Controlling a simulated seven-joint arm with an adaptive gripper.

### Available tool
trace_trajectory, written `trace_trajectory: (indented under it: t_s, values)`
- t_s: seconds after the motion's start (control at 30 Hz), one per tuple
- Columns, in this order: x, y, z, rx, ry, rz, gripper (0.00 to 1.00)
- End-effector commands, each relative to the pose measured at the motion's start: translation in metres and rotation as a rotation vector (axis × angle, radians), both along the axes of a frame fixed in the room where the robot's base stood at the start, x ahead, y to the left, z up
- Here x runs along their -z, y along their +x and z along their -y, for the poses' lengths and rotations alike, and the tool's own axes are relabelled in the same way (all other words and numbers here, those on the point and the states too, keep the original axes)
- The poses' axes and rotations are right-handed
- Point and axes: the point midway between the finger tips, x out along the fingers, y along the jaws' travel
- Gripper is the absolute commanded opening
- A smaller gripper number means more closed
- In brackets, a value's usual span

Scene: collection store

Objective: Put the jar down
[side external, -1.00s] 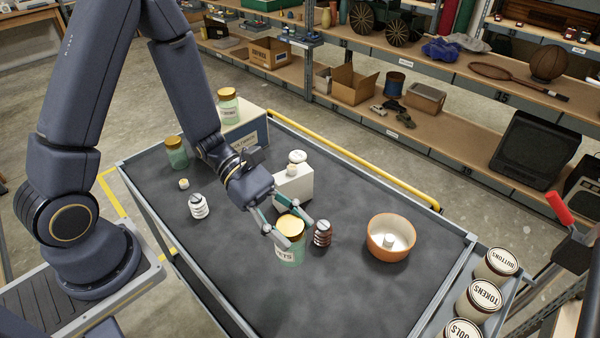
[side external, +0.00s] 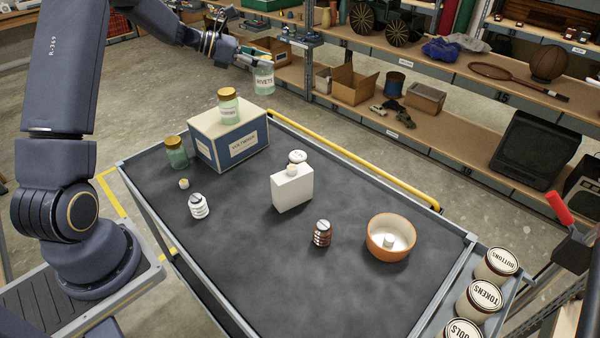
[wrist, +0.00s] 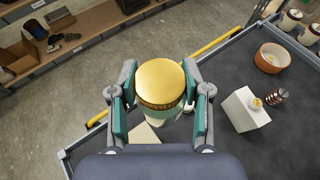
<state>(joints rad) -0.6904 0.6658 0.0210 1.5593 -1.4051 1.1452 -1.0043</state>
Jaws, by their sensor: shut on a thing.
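A green glass jar with a gold lid and a label reading RIVETS (side external: 264,80) is held in the air beyond the far edge of the cart, in the side external view. My gripper (side external: 257,64) is shut on it. In the wrist view the jar's gold lid (wrist: 161,83) sits between my two fingers (wrist: 160,100), and the lid hides most of the jar's body. The jar looks upright. A similar gold-lidded jar (side external: 229,107) stands on a blue and white box (side external: 230,142) at the cart's back left. Another green jar (side external: 176,153) stands on the cart left of that box.
The dark cart top (side external: 270,270) has a wide clear front area. On it stand a white box-shaped bottle (side external: 291,188), a dark red ribbed item (side external: 321,234), a white ribbed item (side external: 199,207) and an orange bowl (side external: 376,238). A yellow rail (side external: 355,162) runs along the far edge.

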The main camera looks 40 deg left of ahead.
Motion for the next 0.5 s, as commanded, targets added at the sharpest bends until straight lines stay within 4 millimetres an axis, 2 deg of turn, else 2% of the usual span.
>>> trace_trajectory:
  t_s: [0.03,0.1,0.2,0.33,0.43,0.5]
  values:
    - [-0.007,-0.003,-0.029,-0.044,0.004,0.003,0.07]
    - [-0.014,-0.008,-0.061,-0.092,0.002,0.001,0.07]
    - [-0.02,-0.019,-0.096,-0.148,0.0,0.0,0.07]
    - [-0.018,-0.033,-0.121,-0.197,-0.002,-0.001,0.07]
    - [-0.009,-0.038,-0.128,-0.213,-0.005,-0.002,0.07]
    - [0.004,-0.039,-0.13,-0.216,-0.005,-0.003,0.07]
